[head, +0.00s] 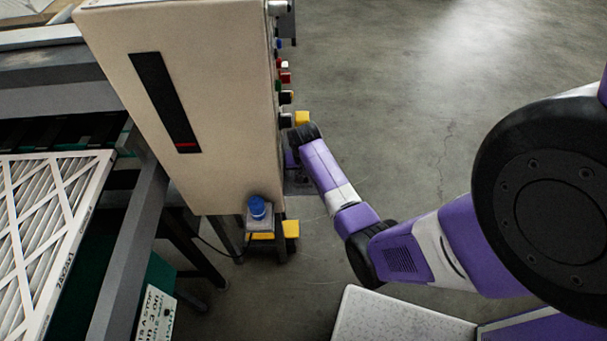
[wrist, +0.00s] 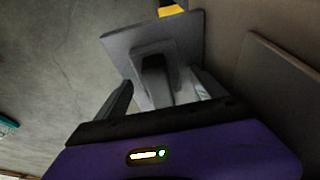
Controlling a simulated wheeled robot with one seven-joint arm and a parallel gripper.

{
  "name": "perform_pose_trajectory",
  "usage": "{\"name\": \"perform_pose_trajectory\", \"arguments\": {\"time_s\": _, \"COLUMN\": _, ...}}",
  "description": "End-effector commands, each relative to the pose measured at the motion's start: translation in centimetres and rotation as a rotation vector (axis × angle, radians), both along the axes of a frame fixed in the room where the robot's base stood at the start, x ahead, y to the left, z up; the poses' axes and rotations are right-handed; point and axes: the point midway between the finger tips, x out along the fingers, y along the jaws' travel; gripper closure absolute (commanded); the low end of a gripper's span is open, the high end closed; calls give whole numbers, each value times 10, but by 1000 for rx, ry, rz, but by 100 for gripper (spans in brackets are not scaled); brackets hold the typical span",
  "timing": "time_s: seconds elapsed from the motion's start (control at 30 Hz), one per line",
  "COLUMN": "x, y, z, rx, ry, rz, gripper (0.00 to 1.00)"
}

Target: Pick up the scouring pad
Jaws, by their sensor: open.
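I cannot identify the scouring pad for certain in either view. In the wrist view, my open gripper (wrist: 161,80) has one finger on each side of a dark grey block (wrist: 154,78). The block stands out against a flat grey plate (wrist: 121,45). I cannot tell whether this block is the pad, or whether the fingers touch it. In the head view, my gripper (head: 292,160) is mostly hidden behind the beige cabinet's right edge, above a grey surface near the floor.
The tall beige cabinet (head: 205,100) has coloured buttons on its right side. A blue button (head: 257,207) sits on a small stand below it. A framed filter (head: 40,225) lies on the conveyor at left. A small teal thing (wrist: 8,126) shows in the wrist view.

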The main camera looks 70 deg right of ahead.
Motion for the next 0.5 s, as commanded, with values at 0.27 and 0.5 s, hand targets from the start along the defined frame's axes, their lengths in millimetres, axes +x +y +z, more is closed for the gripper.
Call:
{"name": "perform_pose_trajectory", "arguments": {"time_s": 0.27, "x": 0, "y": 0, "z": 0, "rx": 0, "ry": 0, "rz": 0, "gripper": 53}}
{"name": "perform_pose_trajectory", "arguments": {"time_s": 0.5, "x": 0, "y": 0, "z": 0, "rx": 0, "ry": 0, "rz": 0, "gripper": 88}}
